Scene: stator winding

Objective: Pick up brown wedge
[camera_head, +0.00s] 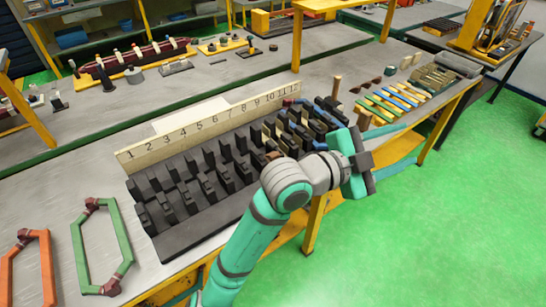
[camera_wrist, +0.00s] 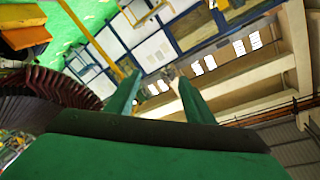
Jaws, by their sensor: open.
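My gripper (camera_head: 411,142) is out past the front edge of the bench, right of the slotted black rack, with its two green fingers apart. In the wrist view my gripper (camera_wrist: 158,78) is open and empty, its fingers pointing at the far wall and ceiling. I cannot single out the brown wedge for certain. Small dark brown pieces (camera_head: 376,82) lie on the bench near the colored strips, and tan-brown strips (camera_head: 434,77) lie farther right. My gripper is apart from all of these. The wrist view shows no wedge.
A numbered board (camera_head: 205,125) stands behind the black rack (camera_head: 200,228). Green (camera_head: 82,250) and orange (camera_head: 45,262) coil frames lie at left. Green floor is open at right.

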